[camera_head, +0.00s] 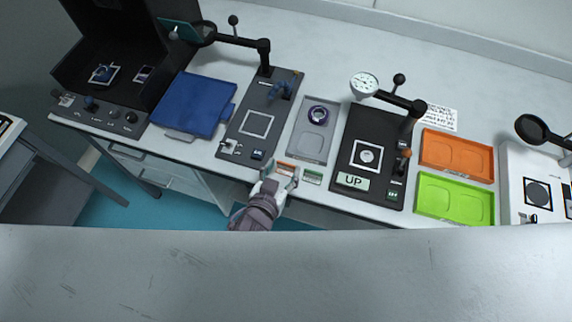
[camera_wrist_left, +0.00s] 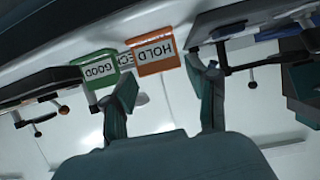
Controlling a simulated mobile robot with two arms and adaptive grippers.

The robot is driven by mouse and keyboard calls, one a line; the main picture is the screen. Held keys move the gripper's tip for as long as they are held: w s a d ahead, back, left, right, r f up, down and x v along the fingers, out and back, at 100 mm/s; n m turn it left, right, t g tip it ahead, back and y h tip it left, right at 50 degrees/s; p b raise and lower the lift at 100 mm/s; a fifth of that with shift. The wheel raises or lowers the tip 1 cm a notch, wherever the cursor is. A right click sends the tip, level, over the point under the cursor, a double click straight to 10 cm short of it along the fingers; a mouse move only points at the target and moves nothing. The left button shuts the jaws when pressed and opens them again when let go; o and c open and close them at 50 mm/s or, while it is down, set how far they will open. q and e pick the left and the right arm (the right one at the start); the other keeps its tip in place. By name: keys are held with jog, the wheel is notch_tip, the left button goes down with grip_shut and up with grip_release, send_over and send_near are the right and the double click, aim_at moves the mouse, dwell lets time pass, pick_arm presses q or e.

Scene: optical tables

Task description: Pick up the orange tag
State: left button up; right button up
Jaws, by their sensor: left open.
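The orange tag (camera_head: 286,167) is at the front edge of the long white table in the head view. In the left wrist view the orange tag (camera_wrist_left: 155,52) reads HOLD. My left gripper (camera_head: 279,177) is open and empty, with its fingers close to the orange tag. In the wrist view the fingers (camera_wrist_left: 165,80) are spread, and the tag shows beyond the gap between them. I cannot tell whether they touch it. A green tag (camera_head: 313,177) is just to the right of the orange one; in the wrist view it reads GOOD (camera_wrist_left: 98,70). My right gripper is out of view.
A black gauge stand with an UP label (camera_head: 353,181) is to the right, then orange (camera_head: 457,153) and green (camera_head: 455,198) trays. A dark fixture (camera_head: 255,124) and blue tray (camera_head: 196,103) are left.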

pick_arm(q)
jog(key=shift+x, duration=1.5)
jog(key=c, duration=0.5)
